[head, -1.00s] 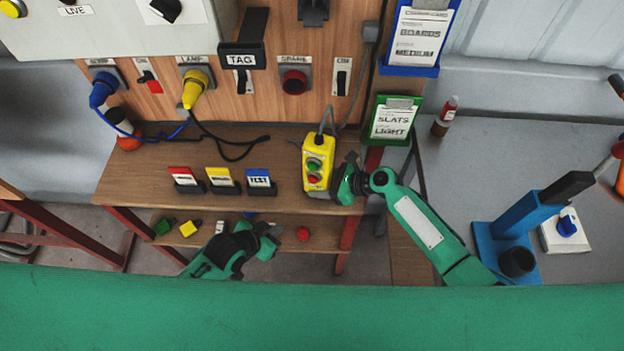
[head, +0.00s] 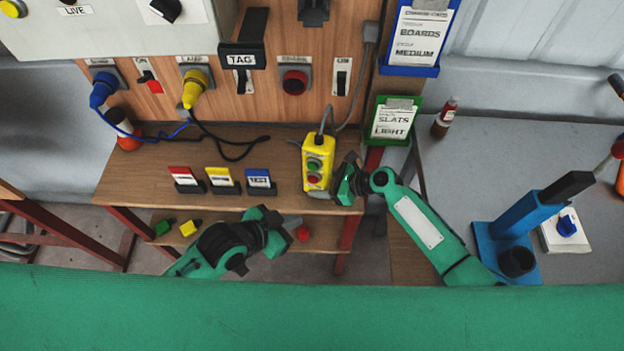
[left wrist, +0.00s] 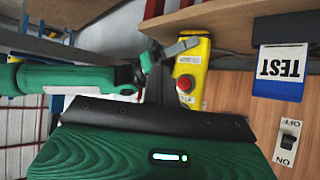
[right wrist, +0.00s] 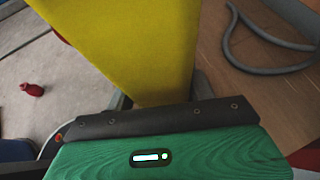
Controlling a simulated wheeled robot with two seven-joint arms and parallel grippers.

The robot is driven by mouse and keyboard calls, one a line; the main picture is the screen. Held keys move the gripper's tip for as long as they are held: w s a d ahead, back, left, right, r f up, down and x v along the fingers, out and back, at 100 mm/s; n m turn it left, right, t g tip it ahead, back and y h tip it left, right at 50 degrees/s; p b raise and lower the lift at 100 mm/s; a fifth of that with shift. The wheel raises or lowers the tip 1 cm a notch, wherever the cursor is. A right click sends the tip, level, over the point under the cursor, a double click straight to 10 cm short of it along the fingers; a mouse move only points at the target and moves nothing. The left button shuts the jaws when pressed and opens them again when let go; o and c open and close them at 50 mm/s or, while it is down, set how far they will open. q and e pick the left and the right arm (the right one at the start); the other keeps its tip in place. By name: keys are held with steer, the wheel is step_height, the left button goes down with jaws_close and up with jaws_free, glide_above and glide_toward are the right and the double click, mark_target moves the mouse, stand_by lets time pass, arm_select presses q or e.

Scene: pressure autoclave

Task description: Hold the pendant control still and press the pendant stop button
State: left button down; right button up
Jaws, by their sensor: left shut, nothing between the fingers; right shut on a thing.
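The yellow pendant control (head: 318,150) stands upright at the right end of the wooden bench, with a green button above a red button (head: 314,180). The red button also shows in the left wrist view (left wrist: 185,84). My right gripper (head: 335,186) is shut on the pendant's lower part from the right. In the right wrist view the pendant's yellow side (right wrist: 130,45) fills the upper middle. My left gripper (head: 297,220) is shut and empty, below and left of the pendant, apart from it in the head view.
Red, yellow and blue label cards (head: 222,180) stand left of the pendant on the bench (head: 140,165). A grey cable (head: 335,122) runs up from the pendant. A lower shelf (head: 215,236) holds small coloured pieces. A blue lever stand (head: 515,230) is at right.

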arm_select(q)
steer(key=w+d, duration=0.2)
steer(key=w, duration=0.5)
steer(key=shift+w+d, duration=0.25)
steer(key=shift+w, duration=0.1)
steer(key=shift+w, duration=0.15)
stand_by(1.6)
steer(key=shift+w+d, duration=0.1)
steer(key=shift+w, duration=0.15)
steer(key=shift+w+d, duration=0.15)
steer(key=shift+w, duration=0.35)
stand_by(0.7)
stand_by(0.3)
steer(key=shift+s+a, duration=0.3)
steer(key=shift+s, duration=0.6)
steer(key=shift+s+a, duration=0.25)
steer(key=shift+s, duration=0.55)
steer(key=shift+s+a, duration=0.25)
steer(key=shift+s, duration=0.55)
steer(key=shift+s+a, duration=0.25)
steer(key=shift+s, duration=0.55)
